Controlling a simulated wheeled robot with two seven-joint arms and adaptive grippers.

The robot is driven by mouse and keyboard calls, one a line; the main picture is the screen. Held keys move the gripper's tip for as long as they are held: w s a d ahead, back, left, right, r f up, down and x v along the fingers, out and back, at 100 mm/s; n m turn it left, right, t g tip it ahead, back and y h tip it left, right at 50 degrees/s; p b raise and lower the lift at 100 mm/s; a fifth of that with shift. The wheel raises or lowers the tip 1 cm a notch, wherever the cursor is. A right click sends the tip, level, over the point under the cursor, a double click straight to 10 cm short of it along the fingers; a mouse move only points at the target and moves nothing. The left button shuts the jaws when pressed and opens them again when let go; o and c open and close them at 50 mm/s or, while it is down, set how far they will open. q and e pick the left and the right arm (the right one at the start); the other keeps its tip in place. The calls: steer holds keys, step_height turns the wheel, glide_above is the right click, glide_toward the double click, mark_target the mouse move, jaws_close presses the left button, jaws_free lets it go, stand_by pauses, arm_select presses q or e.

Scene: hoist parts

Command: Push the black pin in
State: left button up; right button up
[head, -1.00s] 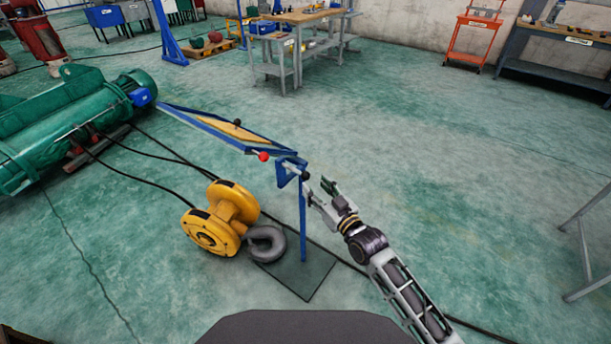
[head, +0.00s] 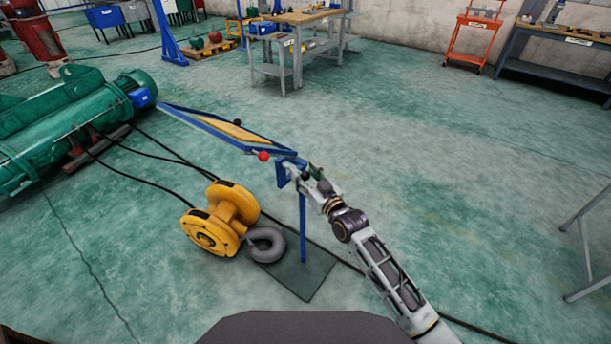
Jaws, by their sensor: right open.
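A blue stand (head: 302,228) carries a tilted blue-framed panel (head: 213,127) and a small blue bracket at its right end. The black pin (head: 305,176) sticks out to the right of this bracket and is small and partly hidden by my gripper. My right gripper (head: 308,178) is open at the bracket, with its fingers close around the pin's end. I cannot tell whether they touch it. A red ball knob (head: 263,156) and a black knob (head: 237,122) sit on the panel. My left gripper is out of view.
A yellow hoist block (head: 222,218) with a grey hook (head: 266,243) lies on the floor left of the stand. Black cables cross the floor. A green machine (head: 62,122) is at left. The floor to the right is mostly clear.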

steer(key=shift+c, duration=0.5)
jaws_close()
